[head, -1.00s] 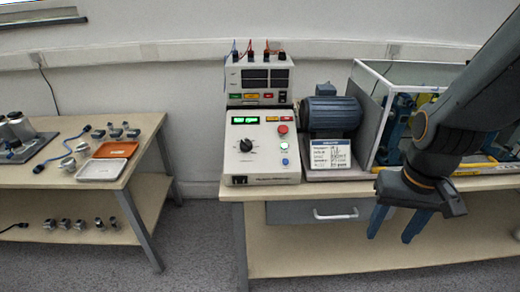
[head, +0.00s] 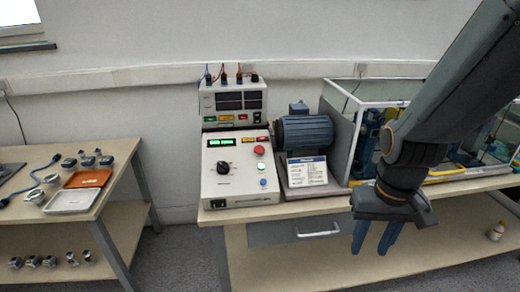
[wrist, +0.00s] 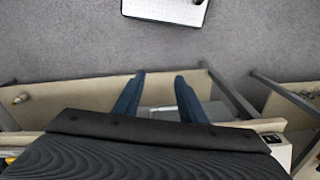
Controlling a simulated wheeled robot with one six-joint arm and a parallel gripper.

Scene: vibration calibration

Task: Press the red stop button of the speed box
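The speed box (head: 222,184) is a white box with a sloped front panel at the left end of the right bench. A black knob (head: 223,168) and a lit green display (head: 221,142) are to the left. My gripper (head: 375,238) hangs in front of the bench, right of the box and apart from it, pointing down. In the wrist view its blue fingers (wrist: 158,98) are spread with nothing between them. The box's button panel is not visible there.
A blue motor (head: 304,130) with a label card (head: 307,171) stands right of the box, beside a glass-walled enclosure (head: 362,120). A meter unit (head: 232,104) with plugged leads stands behind the box. The left table (head: 20,222) holds an orange tray (head: 88,178). Floor shows between the tables.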

